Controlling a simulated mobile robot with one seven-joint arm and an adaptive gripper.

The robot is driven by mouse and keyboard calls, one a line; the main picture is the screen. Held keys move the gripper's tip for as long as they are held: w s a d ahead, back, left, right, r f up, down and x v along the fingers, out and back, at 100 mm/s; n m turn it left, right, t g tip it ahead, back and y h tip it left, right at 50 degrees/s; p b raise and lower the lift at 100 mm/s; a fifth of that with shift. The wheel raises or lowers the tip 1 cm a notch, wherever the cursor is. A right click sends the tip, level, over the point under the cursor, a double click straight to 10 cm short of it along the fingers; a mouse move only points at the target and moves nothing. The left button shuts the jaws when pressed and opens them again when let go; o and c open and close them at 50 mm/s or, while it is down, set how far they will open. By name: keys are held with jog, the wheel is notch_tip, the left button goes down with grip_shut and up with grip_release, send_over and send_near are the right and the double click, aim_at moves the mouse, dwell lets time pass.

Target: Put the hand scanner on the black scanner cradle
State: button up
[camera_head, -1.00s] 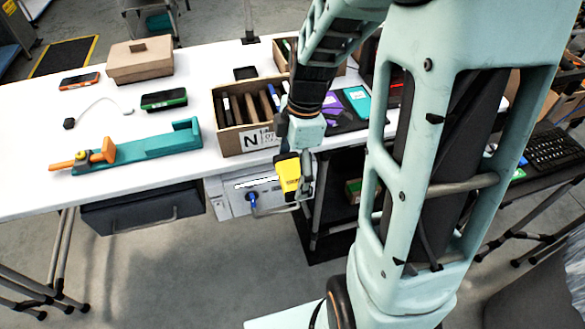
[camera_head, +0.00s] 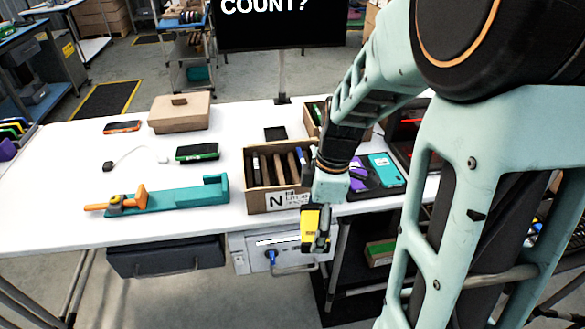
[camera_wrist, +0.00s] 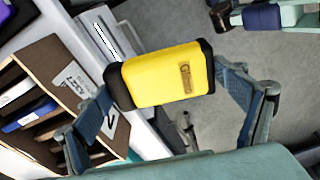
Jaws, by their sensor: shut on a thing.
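My gripper (camera_head: 318,232) is shut on a yellow, black-ended device, the hand scanner (camera_head: 309,226). It hangs in front of the table's front edge, near the open carton's right front corner. In the wrist view, the scanner (camera_wrist: 160,76) sits between the two fingers (camera_wrist: 168,108), clear of the table. A small flat black square (camera_head: 275,133) lies on the table behind the carton. It may be the scanner cradle, but its shape is too small to tell.
A divided carton (camera_head: 272,203) stands at the table's front. A teal fixture with an orange clamp (camera_head: 185,198), a green-edged device (camera_head: 197,152) and a lidded box (camera_head: 180,112) lie to its left. A purple-and-teal tray (camera_head: 380,175) lies right. White tabletop (camera_head: 60,175) is free at left.

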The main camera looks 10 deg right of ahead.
aim_at(314, 212)
jog(key=m, duration=0.1)
jog(key=w+f+m, duration=0.1)
jog(key=m, duration=0.1)
jog(key=w+m, duration=0.1)
jog(key=m, duration=0.1)
jog(key=shift+f+t, duration=0.25)
jog(key=shift+t, duration=0.05)
jog(key=m, duration=0.1)
jog(key=w+m, duration=0.1)
jog(key=m, duration=0.1)
jog(key=shift+w+f+h, duration=0.15)
jog(key=shift+f+h, duration=0.15)
jog(key=shift+f, duration=0.1)
jog(key=m, duration=0.2)
jog(key=w+f+m, duration=0.1)
jog(key=m, duration=0.1)
jog(key=w+m, duration=0.1)
jog(key=m, duration=0.1)
jog(key=shift+w+a+f+m+t+h, duration=0.1)
jog(key=shift+w+f+m+t+h, duration=0.2)
jog(key=shift+m, duration=0.1)
jog(key=shift+w+f+m, duration=0.15)
jog(key=shift+m, duration=0.35)
jog(key=shift+a, duration=0.2)
